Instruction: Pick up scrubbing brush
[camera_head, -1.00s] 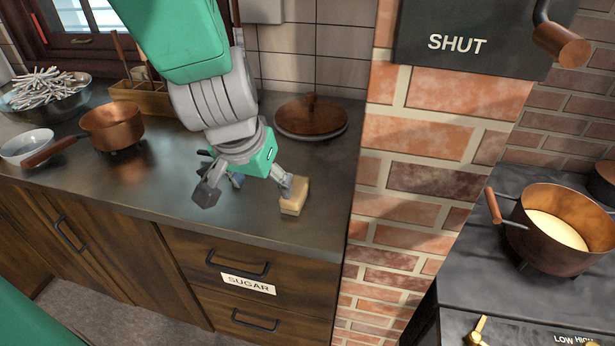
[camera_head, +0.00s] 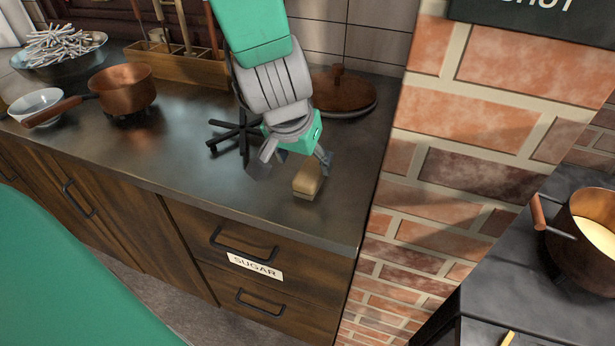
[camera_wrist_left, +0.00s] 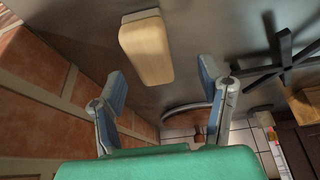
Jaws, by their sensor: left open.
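The scrubbing brush (camera_head: 308,181) is a small tan block lying on the dark countertop near its front right corner. In the left wrist view the brush (camera_wrist_left: 146,47) lies beyond the fingertips, roughly in line with the gap between them. My left gripper (camera_head: 292,165) is open and empty, just behind and left of the brush in the head view. Its two blue-grey fingers (camera_wrist_left: 163,82) show spread apart in the left wrist view. I cannot tell whether a finger touches the brush. My right gripper is not in view.
A black spoked stand (camera_head: 236,132) sits left of the gripper. A copper lid (camera_head: 341,93) lies behind it. A copper pan (camera_head: 123,90) and white bowl (camera_head: 36,104) are at the left. A brick wall (camera_head: 455,150) bounds the counter's right side.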

